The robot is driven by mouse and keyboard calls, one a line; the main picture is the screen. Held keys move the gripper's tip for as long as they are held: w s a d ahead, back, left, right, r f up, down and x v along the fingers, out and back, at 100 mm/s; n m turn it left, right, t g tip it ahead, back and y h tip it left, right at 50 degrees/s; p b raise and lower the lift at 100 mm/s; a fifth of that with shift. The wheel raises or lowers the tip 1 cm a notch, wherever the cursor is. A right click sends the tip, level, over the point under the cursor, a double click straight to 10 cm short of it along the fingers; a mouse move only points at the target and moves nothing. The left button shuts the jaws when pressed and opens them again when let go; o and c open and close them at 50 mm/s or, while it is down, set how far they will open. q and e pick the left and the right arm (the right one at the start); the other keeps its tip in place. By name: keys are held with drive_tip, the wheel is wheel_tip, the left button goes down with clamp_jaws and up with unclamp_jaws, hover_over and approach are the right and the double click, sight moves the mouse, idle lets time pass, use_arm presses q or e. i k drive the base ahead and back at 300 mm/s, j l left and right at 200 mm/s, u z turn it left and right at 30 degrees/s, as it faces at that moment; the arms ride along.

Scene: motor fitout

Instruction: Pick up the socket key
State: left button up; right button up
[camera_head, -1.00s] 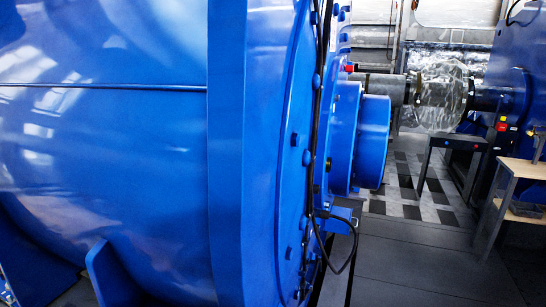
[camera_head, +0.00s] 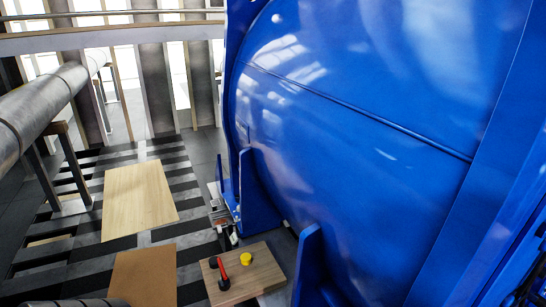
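A small wooden-topped table (camera_head: 262,274) stands at the bottom middle, beside the blue motor. On it lies a red and black tool (camera_head: 222,272), which may be the socket key; it is too small to tell for sure. A yellow round object (camera_head: 246,259) sits on the same tabletop, to the right of the tool and apart from it. Neither of my grippers is in view.
The large blue motor housing (camera_head: 360,130) fills the right half, with blue feet near the table. A light wooden board (camera_head: 138,200) and a browner one (camera_head: 146,276) are at the left. A thick grey pipe (camera_head: 42,108) crosses the upper left. Striped floor lies between.

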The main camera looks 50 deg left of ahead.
sight(224, 285)
drive_tip(key=u, duration=1.95)
drive_tip(key=i+j+z, duration=0.1)
drive_tip(key=z, duration=1.1)
drive_tip(key=i+j+z, duration=0.1)
drive_tip(key=j+z, duration=1.1)
drive_tip(key=j, duration=0.95)
drive_tip(key=k+j+z, duration=0.1)
drive_tip(key=j, duration=0.35)
drive_tip(key=k+j, duration=0.1)
drive_tip(key=j, duration=0.35)
drive_tip(key=k+j, duration=0.1)
drive_tip(key=j, duration=0.35)
drive_tip(key=j+z, duration=0.05)
